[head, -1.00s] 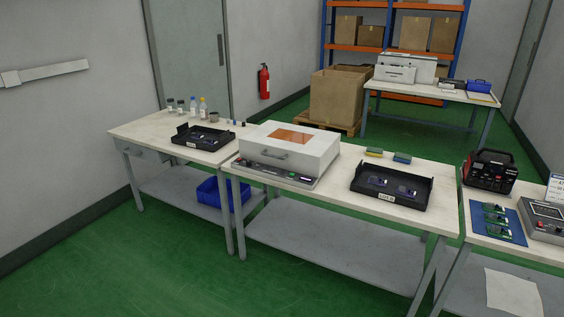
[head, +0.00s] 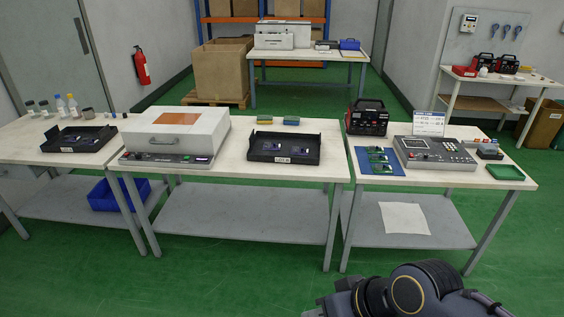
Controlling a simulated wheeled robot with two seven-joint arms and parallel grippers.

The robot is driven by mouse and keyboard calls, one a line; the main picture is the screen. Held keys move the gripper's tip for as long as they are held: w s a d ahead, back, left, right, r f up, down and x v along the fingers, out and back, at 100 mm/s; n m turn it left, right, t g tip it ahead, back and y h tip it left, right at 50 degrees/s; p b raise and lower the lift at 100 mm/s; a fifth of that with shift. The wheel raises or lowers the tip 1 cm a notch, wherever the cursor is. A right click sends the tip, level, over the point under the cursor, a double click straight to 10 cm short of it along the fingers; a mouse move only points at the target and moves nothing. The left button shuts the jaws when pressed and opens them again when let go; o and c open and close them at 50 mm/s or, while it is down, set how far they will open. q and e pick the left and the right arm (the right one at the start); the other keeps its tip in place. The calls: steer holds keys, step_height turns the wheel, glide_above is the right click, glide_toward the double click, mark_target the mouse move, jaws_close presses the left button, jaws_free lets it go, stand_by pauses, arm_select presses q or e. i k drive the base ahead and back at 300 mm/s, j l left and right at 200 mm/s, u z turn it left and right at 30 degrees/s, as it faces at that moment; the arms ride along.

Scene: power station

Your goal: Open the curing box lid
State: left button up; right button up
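The curing box (head: 178,135) is a white box with an orange window (head: 177,118) in its lid. It stands on the middle-left workbench in the head view. Its lid is shut, and a grey handle (head: 149,141) is on its front. A control strip (head: 167,159) with small lit indicators runs along the front base. A dark part of my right arm shows at the bottom right, well away from the box; its gripper's fingers are not visible. My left gripper is not in view.
A black tray (head: 284,147) sits right of the box, and another black tray (head: 79,139) sits left of it. A grey tester (head: 435,152) and a black power unit (head: 367,118) stand on the right bench. Green floor (head: 240,262) in front of the benches is clear.

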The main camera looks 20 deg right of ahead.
mark_target(193, 130)
steer(key=i+l, duration=0.1)
steer(key=i, duration=0.5)
steer(key=i+l+u, duration=0.1)
steer(key=i, duration=0.5)
steer(key=i+l, duration=0.15)
steer(key=i, duration=0.45)
steer(key=i+l+u, duration=0.1)
steer(key=i, duration=0.5)
